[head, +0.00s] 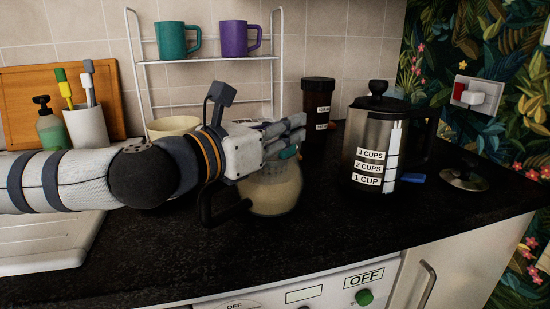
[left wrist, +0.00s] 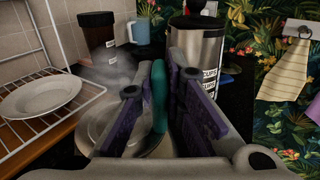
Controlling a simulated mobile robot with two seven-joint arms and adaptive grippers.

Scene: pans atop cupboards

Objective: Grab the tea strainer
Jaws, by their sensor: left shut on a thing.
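My left gripper (head: 288,132) reaches in from the left over a rounded glass pot (head: 272,195) with a black handle (head: 222,210). It is shut on a teal piece (head: 289,152), which looks like the tea strainer's handle. In the left wrist view my left gripper (left wrist: 164,78) has this teal piece (left wrist: 158,95) upright between its purple-padded fingers. The rest of the strainer is hidden or cannot be told apart from the pot. I cannot tell whether it touches the pot. My right gripper is not in view.
A steel coffee press (head: 368,150) stands right of the gripper, with a loose lid (head: 463,178) beyond it. A dark brown jar (head: 318,110) stands behind. A white wire rack (head: 205,60) holds two mugs. The dark counter (head: 330,235) is clear at the front right.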

